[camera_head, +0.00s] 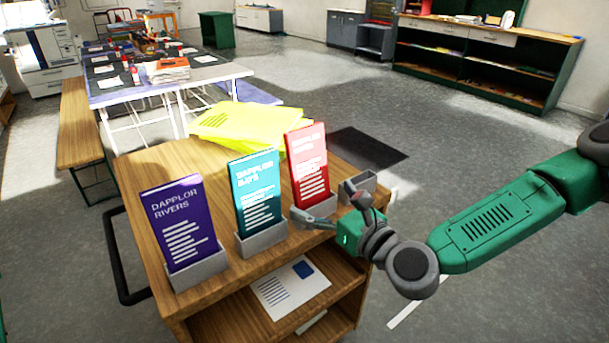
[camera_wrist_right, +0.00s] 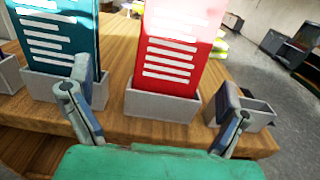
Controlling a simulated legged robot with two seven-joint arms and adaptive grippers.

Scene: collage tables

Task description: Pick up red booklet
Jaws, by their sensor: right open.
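The red booklet (camera_head: 308,165) stands upright in a grey holder on the wooden cart, right of the teal booklet (camera_head: 256,190) and the purple booklet (camera_head: 180,222). In the right wrist view the red booklet (camera_wrist_right: 178,45) rises from its holder (camera_wrist_right: 160,103), straight ahead between my fingers. My right gripper (camera_head: 335,208) is open and empty in front of the red booklet's holder, at the cart's near edge. In the right wrist view its fingers (camera_wrist_right: 155,115) are spread wide, one near the teal booklet's holder, one near an empty holder. My left gripper is out of view.
An empty grey holder (camera_head: 357,186) stands right of the red booklet. Yellow folders (camera_head: 245,124) lie stacked behind the booklets on the cart (camera_head: 150,165). A printed sheet (camera_head: 290,288) lies on the shelf below. Floor right of the cart is open.

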